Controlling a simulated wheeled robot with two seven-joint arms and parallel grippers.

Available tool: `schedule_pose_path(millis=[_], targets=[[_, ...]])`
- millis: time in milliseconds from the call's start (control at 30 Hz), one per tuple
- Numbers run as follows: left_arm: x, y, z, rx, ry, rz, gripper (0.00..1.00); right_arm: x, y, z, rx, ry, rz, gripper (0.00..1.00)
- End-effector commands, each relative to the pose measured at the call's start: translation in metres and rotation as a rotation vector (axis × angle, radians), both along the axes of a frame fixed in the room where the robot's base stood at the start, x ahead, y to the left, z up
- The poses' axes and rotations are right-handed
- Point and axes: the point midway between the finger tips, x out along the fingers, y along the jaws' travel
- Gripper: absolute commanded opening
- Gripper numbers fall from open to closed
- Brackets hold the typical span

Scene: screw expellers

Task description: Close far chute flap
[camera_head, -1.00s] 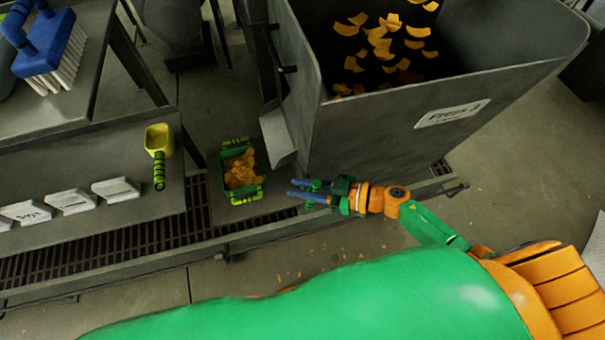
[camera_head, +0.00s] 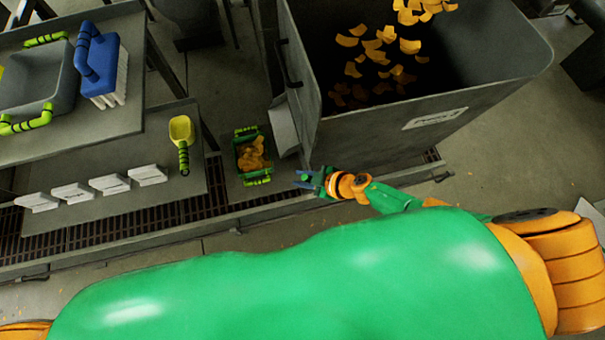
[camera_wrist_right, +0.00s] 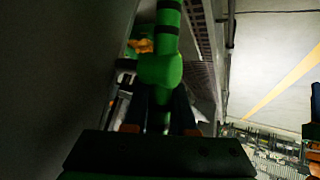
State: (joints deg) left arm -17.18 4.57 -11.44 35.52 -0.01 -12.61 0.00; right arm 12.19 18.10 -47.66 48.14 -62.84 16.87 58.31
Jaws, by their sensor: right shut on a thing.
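The press (camera_head: 385,135) is a large grey open-topped hopper. A grey sloped chute plate (camera_head: 284,130) sticks out from its left side, above and beside a green tub (camera_head: 246,134) of orange chips. I cannot tell whether this plate is the far flap or part of the chute. My right gripper (camera_head: 305,180) is low by the press's near left corner, right of the tub. In the right wrist view its blue fingers are shut on a green handle (camera_wrist_right: 166,65) with black bands. What this handle is fixed to is hidden. My left gripper is out of view.
A yellow scoop (camera_head: 181,131) and several white labelled blocks (camera_head: 110,184) lie on the lower shelf at left. A blue brush (camera_head: 98,60) and a grey tray (camera_head: 35,78) are on the upper shelf. A floor grate (camera_head: 190,212) runs below.

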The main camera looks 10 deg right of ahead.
Motion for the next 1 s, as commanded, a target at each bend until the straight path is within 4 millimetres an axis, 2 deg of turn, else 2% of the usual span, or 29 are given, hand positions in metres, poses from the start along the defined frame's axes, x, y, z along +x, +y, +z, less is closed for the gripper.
schedule_pose_path(millis=[400, 433, 533, 833, 1000], targets=[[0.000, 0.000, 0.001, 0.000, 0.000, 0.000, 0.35, -0.001, 0.000, -0.001, -0.007, 0.001, 0.001, 0.00], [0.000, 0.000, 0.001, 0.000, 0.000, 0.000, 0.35, -0.001, 0.000, -0.001, -0.007, 0.001, 0.001, 0.27], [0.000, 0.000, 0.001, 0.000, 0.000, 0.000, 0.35, -0.001, 0.000, -0.001, -0.007, 0.001, 0.001, 0.54], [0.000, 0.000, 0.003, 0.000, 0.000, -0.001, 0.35, -0.001, -0.001, 0.002, -0.006, 0.000, 0.000, 0.55], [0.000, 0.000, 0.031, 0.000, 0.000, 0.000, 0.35, -0.017, -0.019, 0.029, -0.008, 0.003, -0.001, 0.55]])
